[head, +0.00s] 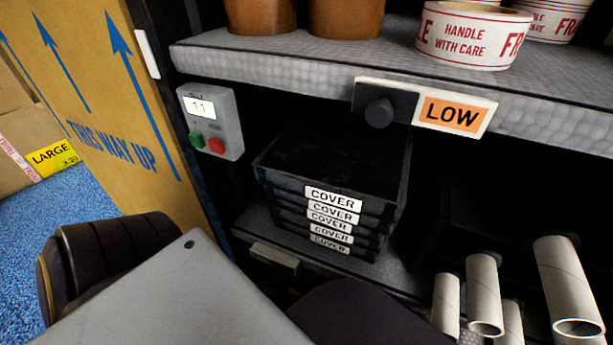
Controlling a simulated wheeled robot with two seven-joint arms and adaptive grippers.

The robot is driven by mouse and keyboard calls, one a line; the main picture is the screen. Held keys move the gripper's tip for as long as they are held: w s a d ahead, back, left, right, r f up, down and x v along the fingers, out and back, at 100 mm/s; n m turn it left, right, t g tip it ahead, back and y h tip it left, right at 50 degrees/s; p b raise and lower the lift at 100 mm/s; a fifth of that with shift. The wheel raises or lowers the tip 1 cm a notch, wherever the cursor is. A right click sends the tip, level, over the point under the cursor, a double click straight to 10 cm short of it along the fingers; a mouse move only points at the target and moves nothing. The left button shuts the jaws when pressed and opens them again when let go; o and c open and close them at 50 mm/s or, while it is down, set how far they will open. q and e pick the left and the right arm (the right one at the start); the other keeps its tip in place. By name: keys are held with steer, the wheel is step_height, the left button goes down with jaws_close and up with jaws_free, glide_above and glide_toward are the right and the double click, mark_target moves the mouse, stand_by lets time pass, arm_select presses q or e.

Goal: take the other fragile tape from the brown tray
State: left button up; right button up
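A white tape roll (474,36) with red print, "HANDLE WITH CARE" and the start of "FR", lies flat on the grey upper shelf at the top right. Another white roll (549,18) with the same red print lies behind it, partly cut off by the top edge. No brown tray shows in the head view. Neither of my grippers shows; dark rounded parts at the bottom may be parts of my arms, but I cannot tell.
The upper shelf (300,75) bears two brown rolls (345,15) and an orange LOW sign (451,114). Below are stacked black COVER trays (333,190), a button box (210,122) and cardboard tubes (484,295). A large carton (110,90) stands left. Blue floor (40,225) shows left.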

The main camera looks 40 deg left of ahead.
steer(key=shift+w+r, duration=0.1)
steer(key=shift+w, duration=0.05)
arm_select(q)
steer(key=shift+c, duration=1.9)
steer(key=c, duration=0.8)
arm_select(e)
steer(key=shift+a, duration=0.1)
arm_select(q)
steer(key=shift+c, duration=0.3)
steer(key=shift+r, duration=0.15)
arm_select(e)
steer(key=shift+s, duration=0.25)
